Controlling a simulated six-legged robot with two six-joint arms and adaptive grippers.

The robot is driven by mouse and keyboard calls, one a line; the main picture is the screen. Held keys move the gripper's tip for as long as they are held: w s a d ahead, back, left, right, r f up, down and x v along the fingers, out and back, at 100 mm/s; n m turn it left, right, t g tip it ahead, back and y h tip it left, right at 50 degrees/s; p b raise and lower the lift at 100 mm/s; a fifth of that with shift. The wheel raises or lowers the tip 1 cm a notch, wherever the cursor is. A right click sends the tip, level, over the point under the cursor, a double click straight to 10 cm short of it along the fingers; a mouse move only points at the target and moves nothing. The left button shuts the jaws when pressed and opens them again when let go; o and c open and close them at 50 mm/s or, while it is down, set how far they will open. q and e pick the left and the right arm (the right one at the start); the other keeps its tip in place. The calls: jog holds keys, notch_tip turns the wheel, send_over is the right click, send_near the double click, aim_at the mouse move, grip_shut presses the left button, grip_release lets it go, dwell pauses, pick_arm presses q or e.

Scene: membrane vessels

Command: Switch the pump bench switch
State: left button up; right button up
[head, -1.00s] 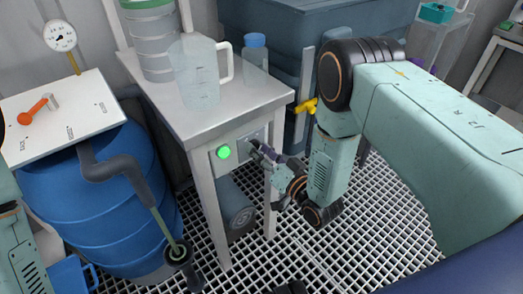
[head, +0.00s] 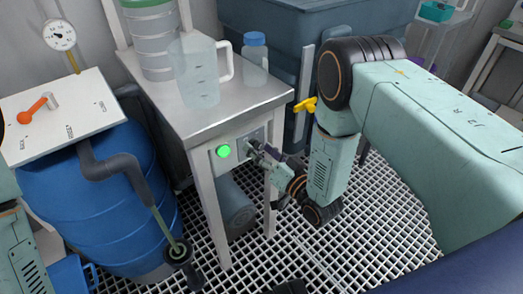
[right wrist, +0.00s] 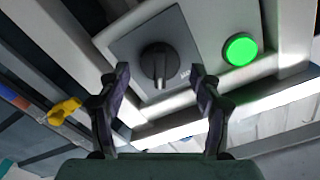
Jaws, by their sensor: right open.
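The pump bench (head: 190,125) stands in the middle of the head view. Its front panel carries a grey switch plate, and a lit green lamp (head: 224,151) sits to the left of it. In the right wrist view the switch (right wrist: 157,62) is a dark rotary knob with its bar pointing down the picture, and the green lamp (right wrist: 240,49) is to its right. My right gripper (head: 253,149) is at the panel and hides the knob in the head view. In the right wrist view its open fingers (right wrist: 160,82) stand either side of the knob, with gaps. My left gripper is out of view.
A clear jug (head: 198,75), a blue-capped bottle (head: 255,62) and a green-topped container (head: 150,45) stand on the bench. A blue barrel (head: 85,205) is at left, with a grey hose. A yellow valve handle (head: 305,105) is close to my right arm.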

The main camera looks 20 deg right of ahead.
jog(key=v, duration=1.2)
